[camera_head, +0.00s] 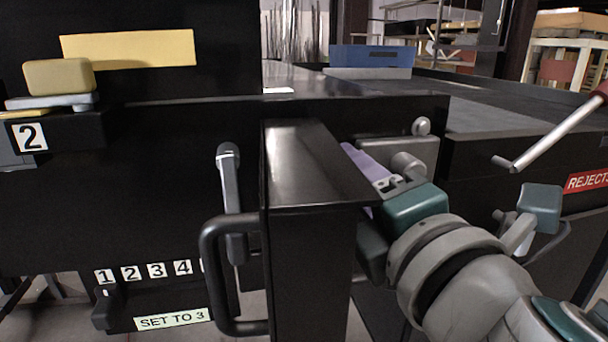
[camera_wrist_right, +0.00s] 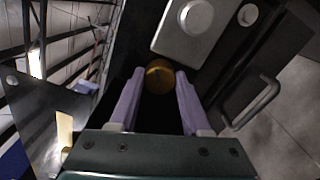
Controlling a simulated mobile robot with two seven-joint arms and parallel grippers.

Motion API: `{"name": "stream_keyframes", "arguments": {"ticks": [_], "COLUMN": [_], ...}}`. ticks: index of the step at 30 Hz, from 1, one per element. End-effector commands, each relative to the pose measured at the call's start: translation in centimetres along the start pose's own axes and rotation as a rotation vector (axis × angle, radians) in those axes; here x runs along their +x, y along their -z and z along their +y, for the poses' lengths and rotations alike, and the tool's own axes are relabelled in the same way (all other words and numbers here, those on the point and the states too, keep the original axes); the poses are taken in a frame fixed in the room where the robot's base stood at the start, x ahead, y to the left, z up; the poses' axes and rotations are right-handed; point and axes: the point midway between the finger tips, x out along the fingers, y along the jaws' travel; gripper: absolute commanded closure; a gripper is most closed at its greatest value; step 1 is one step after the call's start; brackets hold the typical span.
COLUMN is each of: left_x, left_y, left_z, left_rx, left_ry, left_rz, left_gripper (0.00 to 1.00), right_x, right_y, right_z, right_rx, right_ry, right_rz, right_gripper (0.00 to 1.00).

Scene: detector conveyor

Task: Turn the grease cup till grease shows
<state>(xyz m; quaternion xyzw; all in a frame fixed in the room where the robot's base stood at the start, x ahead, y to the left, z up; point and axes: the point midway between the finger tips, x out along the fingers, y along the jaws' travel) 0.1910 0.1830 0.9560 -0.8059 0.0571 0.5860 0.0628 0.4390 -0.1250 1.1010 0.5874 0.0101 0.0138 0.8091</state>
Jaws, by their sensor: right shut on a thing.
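The grease cup (camera_wrist_right: 159,76) is a round brass-coloured knob in the right wrist view, below a grey housing plate with a round boss. My right gripper (camera_wrist_right: 160,88) has its two lavender fingers on either side of the cup and is shut on it. In the head view, my right gripper (camera_head: 362,162) reaches in behind the black upright panel, and only part of a lavender finger shows. The cup is hidden there. I see no grease in either view. My left gripper is not in view.
A black upright panel (camera_head: 312,165) with a loop handle (camera_head: 212,275) stands just left of my right gripper. A grey plate (camera_head: 408,150) with a boss is beside the fingers. A crank handle (camera_head: 555,135) and a red REJECTS label (camera_head: 587,181) are at the right.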

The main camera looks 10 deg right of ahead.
Motion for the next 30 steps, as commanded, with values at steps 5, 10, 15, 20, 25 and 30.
{"name": "stream_keyframes", "arguments": {"ticks": [5,10,15,20,25,30], "left_x": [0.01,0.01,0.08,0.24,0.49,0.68], "left_y": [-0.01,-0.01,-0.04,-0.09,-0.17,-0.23], "left_z": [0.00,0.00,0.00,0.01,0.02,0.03], "left_rx": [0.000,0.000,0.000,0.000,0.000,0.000], "left_ry": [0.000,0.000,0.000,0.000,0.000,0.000], "left_rz": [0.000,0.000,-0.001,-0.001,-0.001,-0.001], "left_gripper": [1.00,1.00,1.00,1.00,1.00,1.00], "right_x": [-0.01,-0.01,-0.01,-0.01,-0.02,-0.02], "right_y": [0.00,0.00,0.02,0.04,0.04,0.04], "right_z": [-0.02,-0.03,-0.06,-0.11,-0.18,-0.21], "right_rx": [0.000,0.000,0.019,0.080,0.194,0.339], "right_ry": [0.001,0.001,0.001,0.000,0.001,0.001], "right_rz": [0.000,0.000,0.000,0.000,-0.001,-0.001], "right_gripper": [0.96,1.00,1.00,1.00,1.00,1.00]}}
